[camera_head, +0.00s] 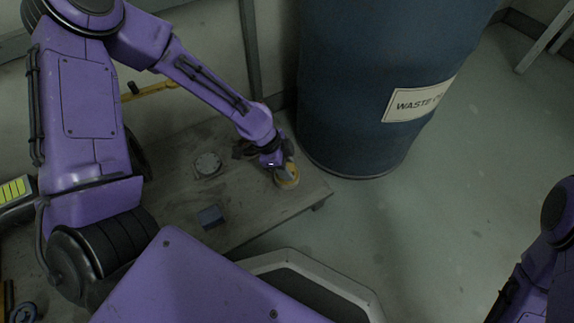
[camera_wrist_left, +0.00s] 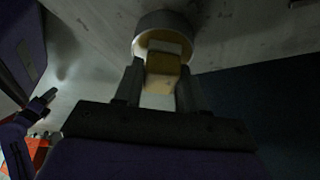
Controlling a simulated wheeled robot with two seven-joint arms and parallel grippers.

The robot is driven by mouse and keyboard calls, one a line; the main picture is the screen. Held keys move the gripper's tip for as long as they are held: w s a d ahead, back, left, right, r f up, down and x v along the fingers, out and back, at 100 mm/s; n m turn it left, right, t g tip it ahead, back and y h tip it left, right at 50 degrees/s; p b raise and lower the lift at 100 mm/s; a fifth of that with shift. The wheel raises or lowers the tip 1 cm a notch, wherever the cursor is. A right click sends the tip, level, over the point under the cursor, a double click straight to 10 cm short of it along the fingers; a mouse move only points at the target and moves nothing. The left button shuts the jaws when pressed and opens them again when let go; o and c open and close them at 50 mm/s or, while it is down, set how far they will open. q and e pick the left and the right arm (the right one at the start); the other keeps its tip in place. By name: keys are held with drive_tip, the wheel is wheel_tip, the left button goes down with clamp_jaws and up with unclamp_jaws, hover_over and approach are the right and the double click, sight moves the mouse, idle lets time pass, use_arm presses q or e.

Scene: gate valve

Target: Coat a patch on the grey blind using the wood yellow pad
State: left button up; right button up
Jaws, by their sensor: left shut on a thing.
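My left gripper (camera_head: 281,165) is shut on the yellow pad (camera_wrist_left: 163,72), a small block between the two fingers in the left wrist view. Its far end is at a round, grey-rimmed dish (camera_wrist_left: 165,22) with yellow inside; I cannot tell whether they touch. In the head view the dish (camera_head: 288,180) sits near the right end of the low bench, directly below the gripper. The grey blind, which I take to be the pale round disc (camera_head: 208,165), lies on the bench left of the gripper. My right arm shows at the right edge; its gripper is unclear.
The low grey bench (camera_head: 245,213) also carries a small blue-grey block (camera_head: 211,216) at its front. A large blue waste drum (camera_head: 345,95) stands close behind the bench's right end. Open floor (camera_head: 450,200) lies to the right. A yellow bar (camera_head: 160,90) runs behind my left arm.

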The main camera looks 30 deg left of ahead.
sight(293, 167)
use_arm(q)
drive_tip(key=shift+f+p, duration=0.1)
drive_tip(key=shift+p, duration=0.25)
use_arm(e)
drive_tip(key=shift+r, duration=0.35)
idle(0.3)
idle(0.5)
